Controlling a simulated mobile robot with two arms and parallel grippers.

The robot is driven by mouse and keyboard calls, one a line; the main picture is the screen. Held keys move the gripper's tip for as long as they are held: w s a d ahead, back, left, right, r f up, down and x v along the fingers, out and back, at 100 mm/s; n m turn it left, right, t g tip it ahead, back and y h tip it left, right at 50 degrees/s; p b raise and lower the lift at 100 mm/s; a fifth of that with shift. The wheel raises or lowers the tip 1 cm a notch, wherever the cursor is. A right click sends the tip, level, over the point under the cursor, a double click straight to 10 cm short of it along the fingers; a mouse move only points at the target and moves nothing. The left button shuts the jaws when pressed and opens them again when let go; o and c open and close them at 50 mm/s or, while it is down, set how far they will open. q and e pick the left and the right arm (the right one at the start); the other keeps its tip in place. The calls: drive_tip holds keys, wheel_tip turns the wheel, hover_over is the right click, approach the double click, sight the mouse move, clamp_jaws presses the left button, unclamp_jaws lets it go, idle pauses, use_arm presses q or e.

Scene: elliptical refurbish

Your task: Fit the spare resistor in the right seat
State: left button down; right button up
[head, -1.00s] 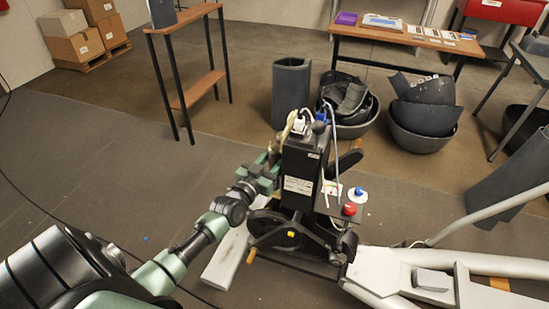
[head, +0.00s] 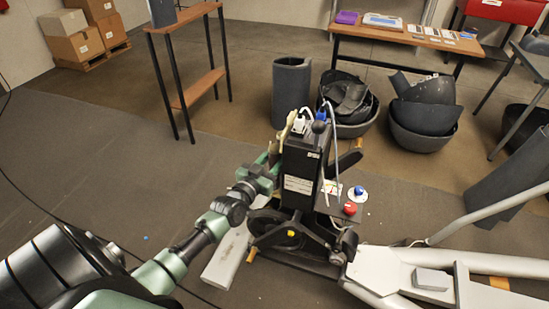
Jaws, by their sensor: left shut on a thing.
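The elliptical's upright black housing (head: 299,168) stands at the centre of the head view, with a label on its face. A white connector (head: 299,123) and a blue connector (head: 321,115) sit at its top. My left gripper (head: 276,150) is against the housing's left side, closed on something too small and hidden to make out. A pale beige piece (head: 288,127) shows just above it. I cannot tell the spare resistor or the right seat apart here. My right gripper is not in view.
A small side plate with a red button (head: 350,209) and a blue-and-white knob (head: 358,192) is right of the housing. Pale frame tubes (head: 390,262) lie at lower right. Grey bins (head: 424,118), a shelf (head: 198,90) and a workbench (head: 400,37) stand behind.

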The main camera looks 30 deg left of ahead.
use_arm(q)
drive_tip(key=shift+d+f, duration=0.25)
drive_tip(key=shift+f, duration=0.15)
drive_tip(key=c, duration=0.8)
unclamp_jaws()
drive_tip(key=shift+c, duration=0.2)
drive_tip(key=shift+a, duration=0.1)
drive_tip(key=shift+s, duration=0.1)
drive_tip(key=shift+s+f, duration=0.1)
drive_tip(key=shift+s, duration=0.05)
drive_tip(key=s, duration=0.6)
drive_tip(key=shift+s+r, duration=0.2)
drive_tip(key=shift+r, duration=0.05)
drive_tip(key=shift+s+r, duration=0.1)
drive_tip(key=shift+s, duration=0.35)
drive_tip(key=shift+a, duration=0.15)
